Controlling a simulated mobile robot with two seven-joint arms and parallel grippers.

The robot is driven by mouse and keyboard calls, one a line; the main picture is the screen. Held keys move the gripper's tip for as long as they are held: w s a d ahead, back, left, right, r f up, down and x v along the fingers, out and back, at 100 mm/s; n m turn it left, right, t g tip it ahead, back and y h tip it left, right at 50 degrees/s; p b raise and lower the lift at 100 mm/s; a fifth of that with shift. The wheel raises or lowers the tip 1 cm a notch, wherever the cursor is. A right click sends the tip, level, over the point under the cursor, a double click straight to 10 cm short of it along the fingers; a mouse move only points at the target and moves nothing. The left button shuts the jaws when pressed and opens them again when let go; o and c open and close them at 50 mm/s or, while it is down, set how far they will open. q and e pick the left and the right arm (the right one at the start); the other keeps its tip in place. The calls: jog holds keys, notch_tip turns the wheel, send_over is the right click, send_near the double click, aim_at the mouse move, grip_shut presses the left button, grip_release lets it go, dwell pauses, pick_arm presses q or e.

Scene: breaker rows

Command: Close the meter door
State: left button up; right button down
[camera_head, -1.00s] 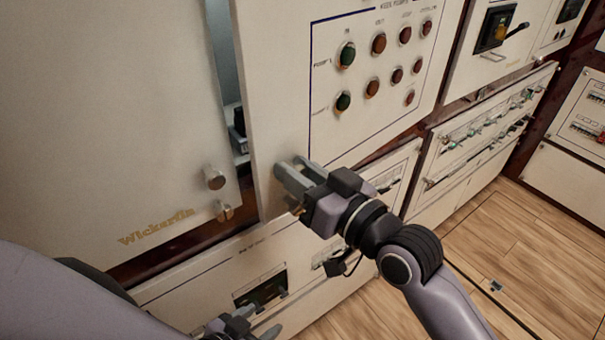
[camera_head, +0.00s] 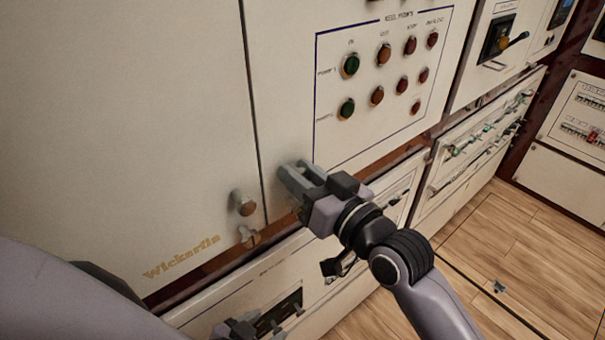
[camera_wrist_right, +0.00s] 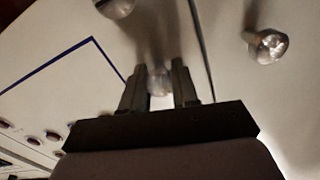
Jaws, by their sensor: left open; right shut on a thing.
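The door (camera_head: 282,95) is a cream panel with a blue-outlined group of green, orange and red buttons. It stands nearly flush with the cream panel on its left, with only a thin dark seam between them. My right gripper (camera_head: 291,176) is at the door's lower left corner, shut on a small metal knob (camera_wrist_right: 158,82), which shows between the fingers in the right wrist view. My left gripper (camera_head: 252,328) is open and empty, low at the bottom edge of the head view, in front of the lower panel and apart from the door.
The left panel (camera_head: 120,120), marked "Wickertin", has a round knob (camera_head: 243,203) and another fitting (camera_head: 248,236) near the seam. A lower panel (camera_head: 225,290) with a dark slot lies below. More cabinets stand to the right.

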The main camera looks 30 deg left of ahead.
jog(key=shift+a+r, duration=0.25)
dwell(0.3)
jog(key=c, duration=0.8)
grip_release()
jog(key=shift+w, duration=0.1)
jog(key=shift+c, duration=0.2)
jog(key=shift+a, duration=0.1)
jog(key=shift+s+d+f, duration=0.2)
jog(key=shift+s+d, duration=0.1)
jog(key=shift+d, duration=0.05)
jog(key=v, duration=0.6)
jog(key=shift+w+d+b, duration=0.2)
jog(key=shift+d+b, duration=0.2)
jog(key=shift+d, duration=0.1)
jog(key=shift+f, duration=0.15)
